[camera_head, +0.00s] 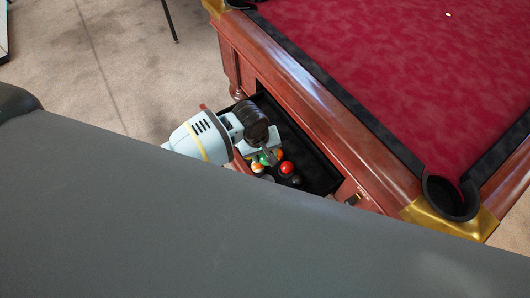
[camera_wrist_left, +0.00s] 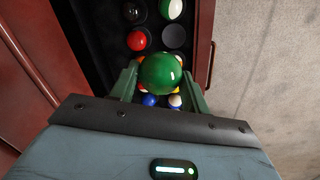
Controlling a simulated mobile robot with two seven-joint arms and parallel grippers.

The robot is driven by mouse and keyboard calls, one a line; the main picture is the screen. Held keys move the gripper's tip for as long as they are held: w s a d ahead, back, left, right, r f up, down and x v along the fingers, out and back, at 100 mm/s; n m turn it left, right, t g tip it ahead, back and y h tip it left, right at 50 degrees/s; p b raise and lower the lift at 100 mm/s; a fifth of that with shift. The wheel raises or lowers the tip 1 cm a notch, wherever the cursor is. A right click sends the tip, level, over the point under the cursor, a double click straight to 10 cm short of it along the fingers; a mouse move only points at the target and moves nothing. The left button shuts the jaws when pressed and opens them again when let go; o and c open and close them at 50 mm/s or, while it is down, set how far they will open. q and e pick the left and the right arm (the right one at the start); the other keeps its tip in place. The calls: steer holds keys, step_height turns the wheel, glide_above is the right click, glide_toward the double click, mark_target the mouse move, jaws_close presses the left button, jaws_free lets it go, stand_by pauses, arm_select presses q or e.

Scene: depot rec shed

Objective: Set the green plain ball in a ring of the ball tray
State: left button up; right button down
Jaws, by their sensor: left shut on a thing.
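The green plain ball (camera_wrist_left: 161,73) is held between the two fingers of my left gripper (camera_wrist_left: 163,84), which is shut on it. In the head view the ball (camera_head: 264,159) shows partly behind my left gripper (camera_head: 265,153), low over the open drawer. The ball tray lies in this drawer, with balls in several rings. In the wrist view, a ring (camera_wrist_left: 174,37) beside the red ball (camera_wrist_left: 138,41) looks empty, a flat dark disc. The held ball is below it in the picture, above other balls it partly hides. My right gripper is in neither view.
A black ball (camera_wrist_left: 134,11) and a green-and-white striped ball (camera_wrist_left: 171,8) sit beyond the red one. A blue ball (camera_wrist_left: 150,100) shows under the gripper. The wooden drawer front (camera_wrist_left: 205,45) and the pool table's rail (camera_head: 300,92) bound the space.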

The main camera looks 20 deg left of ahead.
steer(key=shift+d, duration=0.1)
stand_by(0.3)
